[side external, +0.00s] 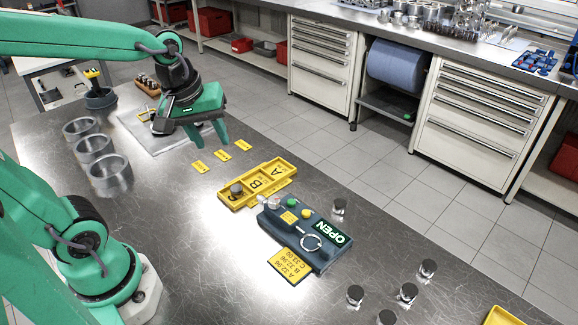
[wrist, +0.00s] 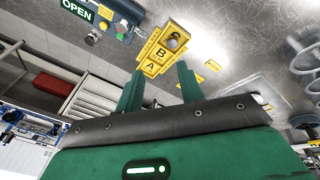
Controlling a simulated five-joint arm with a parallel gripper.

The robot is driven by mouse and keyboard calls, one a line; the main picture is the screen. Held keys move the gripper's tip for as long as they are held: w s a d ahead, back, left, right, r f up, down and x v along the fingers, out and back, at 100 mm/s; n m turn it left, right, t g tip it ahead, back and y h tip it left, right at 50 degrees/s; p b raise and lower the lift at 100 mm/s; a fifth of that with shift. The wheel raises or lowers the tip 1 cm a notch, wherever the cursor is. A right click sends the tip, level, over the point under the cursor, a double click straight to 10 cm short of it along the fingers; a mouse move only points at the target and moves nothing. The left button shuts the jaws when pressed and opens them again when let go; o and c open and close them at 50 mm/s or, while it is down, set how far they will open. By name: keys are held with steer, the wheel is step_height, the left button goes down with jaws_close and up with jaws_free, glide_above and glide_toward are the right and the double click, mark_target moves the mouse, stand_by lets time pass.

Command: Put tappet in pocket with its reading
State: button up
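The yellow pocket tray (side external: 280,171) has pockets marked A and B, plus an end pocket whose letter I cannot read. A tappet (side external: 237,188) sits upright in that end pocket; it also shows in the wrist view (wrist: 172,41). The dark gauge (side external: 325,260) displays OPEN, and its yellow card (side external: 290,266) lists A 32.96, B 32.98, C 33.00. Loose tappets stand on the bench, one beside the gauge (side external: 339,207) and several near the front (side external: 407,294). My gripper (side external: 212,146) is open and empty, above the bench behind the tray, its fingers apart.
Three small yellow tags (side external: 222,155) lie behind the tray. Several metal rings (side external: 93,148) stand at the left, near a grey mat (side external: 150,133) and a dark cup (side external: 100,98). Another yellow tray (side external: 500,317) is at the lower right edge.

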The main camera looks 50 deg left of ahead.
steer(key=s+d+r+m+t, duration=0.2)
steer(key=s+m, duration=0.3)
steer(key=m, duration=0.4)
steer(key=shift+s+d, duration=0.15)
steer(key=shift+s, duration=0.25)
